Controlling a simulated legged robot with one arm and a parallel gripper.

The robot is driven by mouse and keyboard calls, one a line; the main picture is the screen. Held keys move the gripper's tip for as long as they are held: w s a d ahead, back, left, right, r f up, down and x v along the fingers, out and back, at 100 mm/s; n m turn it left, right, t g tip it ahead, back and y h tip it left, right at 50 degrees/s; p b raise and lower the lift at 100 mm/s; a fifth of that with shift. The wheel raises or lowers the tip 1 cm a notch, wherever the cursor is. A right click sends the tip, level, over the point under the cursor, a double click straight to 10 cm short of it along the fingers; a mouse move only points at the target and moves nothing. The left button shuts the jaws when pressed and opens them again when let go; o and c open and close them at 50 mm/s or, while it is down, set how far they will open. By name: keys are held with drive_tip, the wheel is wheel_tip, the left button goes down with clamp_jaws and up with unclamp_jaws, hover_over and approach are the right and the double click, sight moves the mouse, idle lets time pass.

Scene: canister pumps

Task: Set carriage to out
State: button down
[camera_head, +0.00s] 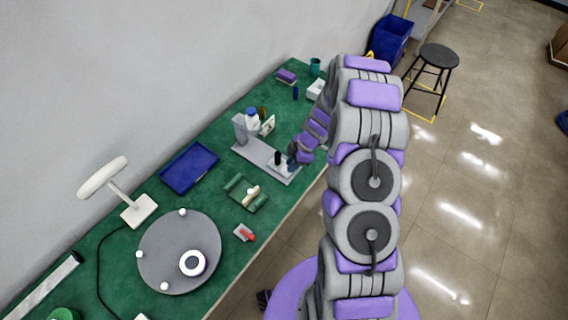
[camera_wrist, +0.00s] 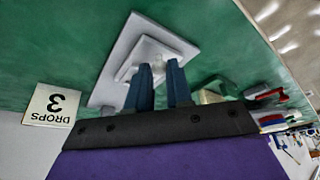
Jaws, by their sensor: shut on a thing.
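The grey canister pump stand (camera_head: 262,160) is on the green bench, with an upright column at its left end. The carriage (camera_head: 281,169) is a pale block toward the right end of its base. My gripper (camera_head: 293,160) is at the carriage. In the wrist view, the two blue fingers of my gripper (camera_wrist: 161,80) are at a pale stepped block (camera_wrist: 135,62), which looks like the carriage on its base. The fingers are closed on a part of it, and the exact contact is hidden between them.
A blue-capped bottle (camera_head: 252,118) is by the column. A blue tray (camera_head: 189,168), a green holder (camera_head: 246,194) and a red-and-white object (camera_head: 244,233) are nearer. A stool (camera_head: 438,58) stands on the floor beyond.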

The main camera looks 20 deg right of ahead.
drive_tip(key=shift+s+d, duration=0.3)
drive_tip(key=shift+d, duration=0.05)
drive_tip(key=c, duration=1.4)
unclamp_jaws()
drive_tip(key=o, duration=0.4)
drive_tip(key=shift+d, duration=0.2)
drive_tip(key=shift+a, duration=0.1)
drive_tip(key=shift+r, duration=0.45)
drive_tip(key=v, duration=0.5)
drive_tip(key=p+v, duration=0.1)
drive_tip(key=v, duration=1)
drive_tip(key=shift+d+r+p, duration=0.1)
drive_tip(key=shift+d+p, duration=0.2)
drive_tip(key=shift+d, duration=0.1)
